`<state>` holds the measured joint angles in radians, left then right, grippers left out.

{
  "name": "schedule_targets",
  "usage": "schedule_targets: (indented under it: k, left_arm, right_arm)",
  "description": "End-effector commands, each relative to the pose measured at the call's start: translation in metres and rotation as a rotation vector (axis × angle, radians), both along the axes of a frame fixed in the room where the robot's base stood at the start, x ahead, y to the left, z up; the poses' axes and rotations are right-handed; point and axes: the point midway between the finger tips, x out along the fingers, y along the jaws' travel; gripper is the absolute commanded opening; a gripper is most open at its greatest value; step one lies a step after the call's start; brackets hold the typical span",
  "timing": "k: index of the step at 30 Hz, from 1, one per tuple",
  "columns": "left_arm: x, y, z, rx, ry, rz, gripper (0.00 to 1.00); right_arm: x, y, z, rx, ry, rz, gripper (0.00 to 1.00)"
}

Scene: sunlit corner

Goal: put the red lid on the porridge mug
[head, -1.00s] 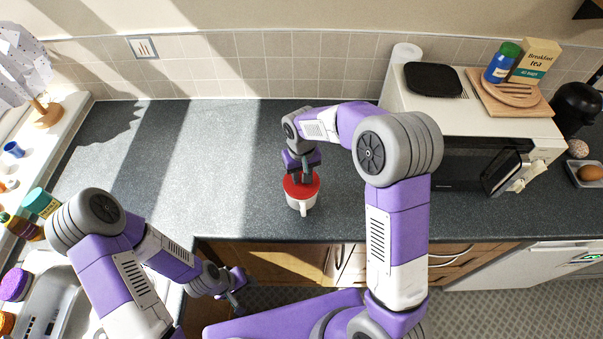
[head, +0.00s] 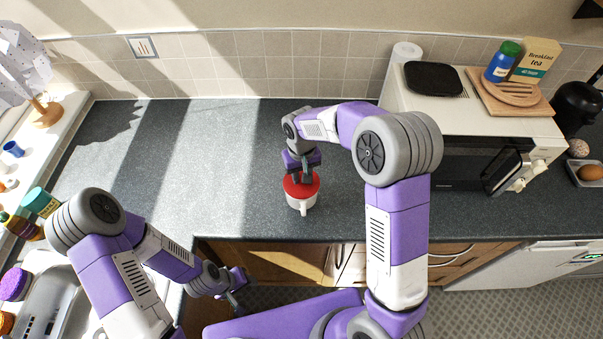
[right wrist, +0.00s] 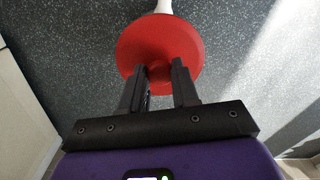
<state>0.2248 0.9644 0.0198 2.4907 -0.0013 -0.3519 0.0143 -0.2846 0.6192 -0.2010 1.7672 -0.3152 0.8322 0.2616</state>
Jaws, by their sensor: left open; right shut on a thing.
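The red lid (head: 303,188) sits over the top of the white porridge mug (head: 304,204) on the dark counter, below my right gripper (head: 302,178). In the right wrist view the red lid (right wrist: 160,48) covers nearly all of the mug, and a bit of white, likely its handle (right wrist: 163,6), shows past the far edge. My right gripper (right wrist: 159,80) is shut on the lid's middle part, which its fingers partly hide. I cannot tell whether the lid is fully seated on the rim. My left gripper (head: 236,292) is open and empty, low in front of the counter's edge.
A white microwave (head: 470,120) stands to the right, with a board (head: 537,107), blue jar and tea box on top. A sink with a dish rack (head: 45,300) is at lower left. The counter left of the mug (head: 215,150) is clear.

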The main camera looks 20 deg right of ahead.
Motion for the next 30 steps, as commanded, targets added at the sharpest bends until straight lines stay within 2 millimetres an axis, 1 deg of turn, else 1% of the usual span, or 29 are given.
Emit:
schedule_targets:
  k: [9, 10, 15, 21, 22, 26, 27, 30]
  left_arm:
    - [0.0, 0.0, -0.0003, 0.0, 0.0, 0.0, 0.43]
    - [0.0, 0.0, -0.0003, 0.0, 0.0, 0.0, 0.43]
    - [0.0, 0.0, -0.0002, 0.0, 0.0, 0.0, 0.43]
    - [0.0, 0.0, -0.0002, 0.0, 0.0, 0.0, 0.43]
    - [0.0, 0.0, -0.0002, 0.0, 0.0, 0.0, 0.43]
    - [0.0, 0.0, -0.0003, 0.0, 0.0, 0.0, 0.43]
    - [0.0, 0.0, -0.0003, 0.0, 0.0, 0.0, 0.43]
    - [0.0, 0.0, -0.0003, 0.0, 0.0, 0.0, 0.43]
  right_arm:
    - [0.0002, 0.0, -0.0002, 0.0, 0.0, 0.0, 0.0]
    - [0.0002, 0.0, -0.0002, 0.0, 0.0, 0.0, 0.33]
    - [0.0002, 0.0, -0.0002, 0.0, 0.0, 0.0, 0.59]
    - [0.0001, 0.0, -0.0002, 0.0, 0.0, 0.0, 0.59]
    - [0.0001, 0.0, -0.0003, 0.0, 0.0, 0.0, 0.63]
    - [0.0001, 0.0, -0.0003, 0.0, 0.0, 0.0, 0.82]
    - [0.0001, 0.0, -0.0003, 0.0, 0.0, 0.0, 0.85]
    - [0.0001, 0.0, -0.0003, 0.0, 0.0, 0.0, 0.85]
